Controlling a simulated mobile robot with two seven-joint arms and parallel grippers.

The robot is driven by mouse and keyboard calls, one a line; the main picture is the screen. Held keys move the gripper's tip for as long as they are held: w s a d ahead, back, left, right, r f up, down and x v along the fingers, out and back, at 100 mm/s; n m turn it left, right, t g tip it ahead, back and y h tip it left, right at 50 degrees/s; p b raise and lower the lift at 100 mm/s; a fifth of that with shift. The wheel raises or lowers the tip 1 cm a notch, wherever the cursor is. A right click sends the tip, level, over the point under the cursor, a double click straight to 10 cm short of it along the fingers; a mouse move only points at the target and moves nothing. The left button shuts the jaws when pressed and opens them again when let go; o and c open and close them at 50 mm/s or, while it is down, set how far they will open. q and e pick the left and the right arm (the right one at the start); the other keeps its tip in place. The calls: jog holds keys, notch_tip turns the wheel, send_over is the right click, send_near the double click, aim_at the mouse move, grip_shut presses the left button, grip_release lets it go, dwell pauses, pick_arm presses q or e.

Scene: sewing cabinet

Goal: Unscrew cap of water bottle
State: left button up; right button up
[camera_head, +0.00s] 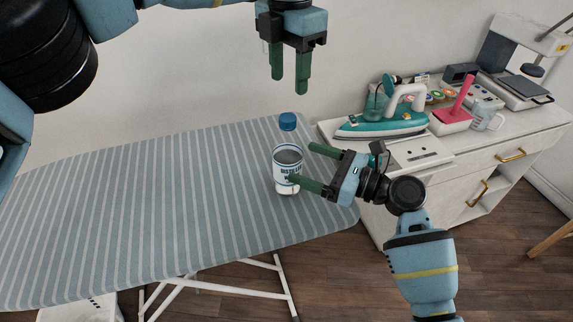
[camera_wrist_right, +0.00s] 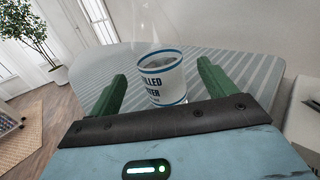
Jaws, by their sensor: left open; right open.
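The water bottle (camera_head: 287,163) stands upright on the ironing board (camera_head: 150,200). It is clear, with a white and blue label that also shows in the right wrist view (camera_wrist_right: 165,80). Its blue cap (camera_head: 288,121) appears at the top of the clear neck; I cannot tell whether it is seated there. My left gripper (camera_head: 289,86) points down, open and empty, above the cap and apart from it. My right gripper (camera_head: 304,165) is open, coming from the right, with its fingers on either side of the bottle. In the right wrist view gaps show between fingers and label.
A white cabinet (camera_head: 470,165) stands to the right. On it are a teal iron (camera_head: 382,125), a pink pincushion-like item (camera_head: 453,115), a measuring cup (camera_head: 485,115) and a sewing machine (camera_head: 520,65). The board's left part is clear. A plant (camera_wrist_right: 30,35) stands beyond in the right wrist view.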

aim_at(281, 154)
pick_arm(q)
jog(key=shift+a, duration=0.1)
pick_arm(e)
jog(key=x, duration=0.7)
jog(key=shift+w+a, duration=0.15)
jog(key=shift+a, duration=0.05)
